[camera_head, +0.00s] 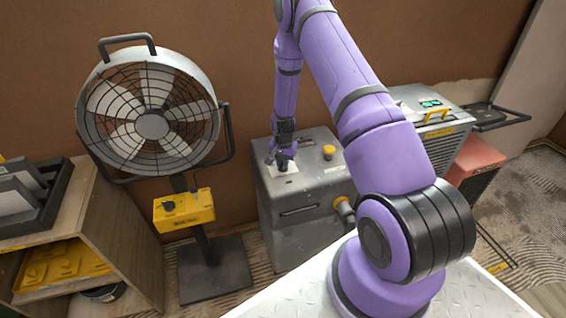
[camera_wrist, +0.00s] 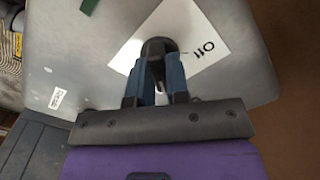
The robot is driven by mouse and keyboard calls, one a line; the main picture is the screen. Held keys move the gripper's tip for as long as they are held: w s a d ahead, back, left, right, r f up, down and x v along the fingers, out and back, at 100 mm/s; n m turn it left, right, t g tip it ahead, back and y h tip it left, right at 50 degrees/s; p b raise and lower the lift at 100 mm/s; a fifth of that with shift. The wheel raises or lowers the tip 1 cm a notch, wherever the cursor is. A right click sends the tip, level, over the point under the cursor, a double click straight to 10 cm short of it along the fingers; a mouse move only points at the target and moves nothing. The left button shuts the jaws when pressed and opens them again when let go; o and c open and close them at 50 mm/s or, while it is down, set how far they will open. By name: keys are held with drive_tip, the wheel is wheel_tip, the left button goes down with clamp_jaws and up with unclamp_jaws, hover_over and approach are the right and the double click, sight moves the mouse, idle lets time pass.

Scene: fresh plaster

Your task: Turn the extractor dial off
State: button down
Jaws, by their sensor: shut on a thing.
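The extractor is a grey metal box (camera_head: 310,205) on the floor against the brown wall. A white label (camera_wrist: 208,42) with dark marks lies on its top. The dark dial (camera_wrist: 158,48) sits at the label in the wrist view. My gripper (camera_wrist: 157,80) is over the box top, its two blue-grey fingers shut on the dial; in the head view the gripper (camera_head: 283,160) covers most of the dial. The dial's pointer and exact setting cannot be made out.
A yellow knob (camera_head: 328,152) stands on the box top, right of my gripper. A large fan (camera_head: 152,125) with a yellow control box (camera_head: 184,209) stands at left. A wooden shelf (camera_head: 125,245) is far left. A grey unit (camera_head: 430,115) and a red box (camera_head: 476,158) are at right.

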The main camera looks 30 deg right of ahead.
drive_tip(key=n, duration=0.4)
drive_tip(key=shift+n, duration=0.3)
drive_tip(key=n, duration=0.3)
drive_tip(key=shift+n, duration=0.3)
drive_tip(key=n, duration=0.4)
drive_tip(key=shift+n, duration=1.9)
drive_tip(key=c, duration=1.1)
unclamp_jaws()
wheel_tip(320, 180, up, 11)
drive_tip(key=shift+f, duration=0.15)
